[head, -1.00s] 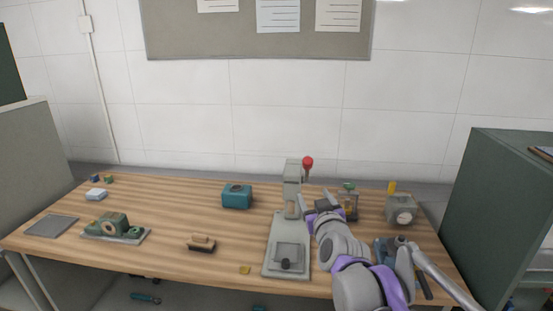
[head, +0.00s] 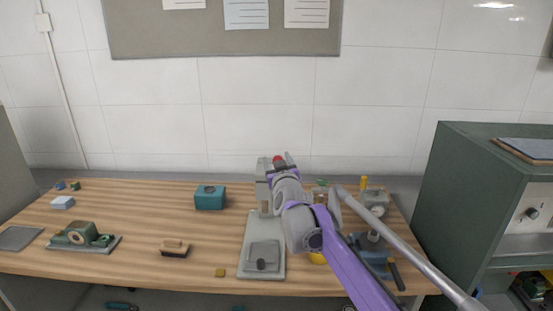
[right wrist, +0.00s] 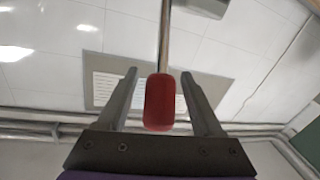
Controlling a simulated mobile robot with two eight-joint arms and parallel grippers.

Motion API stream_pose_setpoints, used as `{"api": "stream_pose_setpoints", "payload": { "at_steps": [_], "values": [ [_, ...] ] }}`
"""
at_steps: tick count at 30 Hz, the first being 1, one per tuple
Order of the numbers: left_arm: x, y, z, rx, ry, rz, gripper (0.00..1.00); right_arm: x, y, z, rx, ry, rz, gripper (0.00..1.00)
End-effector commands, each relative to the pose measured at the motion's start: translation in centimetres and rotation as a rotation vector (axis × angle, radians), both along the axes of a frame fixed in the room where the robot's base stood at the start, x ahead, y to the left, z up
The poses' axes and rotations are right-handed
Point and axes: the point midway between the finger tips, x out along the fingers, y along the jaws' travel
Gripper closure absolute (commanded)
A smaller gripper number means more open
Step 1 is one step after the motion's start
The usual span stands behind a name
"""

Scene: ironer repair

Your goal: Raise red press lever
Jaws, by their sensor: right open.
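The red press lever knob (right wrist: 160,103) sits between the two fingers of my right gripper (right wrist: 160,90) in the right wrist view, with gaps on both sides. Its metal rod (right wrist: 165,40) runs up out of that view. In the head view the red knob (head: 278,158) shows only partly, at the fingers of my right gripper (head: 280,160). The grey press (head: 263,190) stands on the bench, with its base (head: 249,270) toward the front edge; my right arm hides part of it. My right gripper is open around the knob. My left gripper is not in view.
The wooden bench (head: 130,200) holds a teal box (head: 209,198), a brush (head: 174,248), a green machine part (head: 80,234) on a plate, and a grey gauge device (head: 375,200). A blue vise-like tool (head: 372,255) lies right of my arm. A green cabinet (head: 455,200) stands at the right.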

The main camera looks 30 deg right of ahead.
Motion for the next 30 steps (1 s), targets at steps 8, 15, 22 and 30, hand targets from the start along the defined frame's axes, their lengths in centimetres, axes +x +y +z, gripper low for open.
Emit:
{"api": "stream_pose_setpoints", "payload": {
  "at_steps": [8,15,22,30],
  "values": [
    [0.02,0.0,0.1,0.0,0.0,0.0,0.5,0.75,-0.28,-0.05,-0.001,0.0,0.0,0.32],
    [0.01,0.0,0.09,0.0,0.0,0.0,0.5,0.72,-0.27,-0.05,-0.001,0.0,0.0,0.52],
    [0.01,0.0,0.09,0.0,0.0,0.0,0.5,0.72,-0.26,-0.04,-0.001,0.0,0.0,0.94],
    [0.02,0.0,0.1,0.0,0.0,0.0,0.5,0.71,-0.26,-0.04,-0.001,0.0,0.0,1.0]
  ]
}}
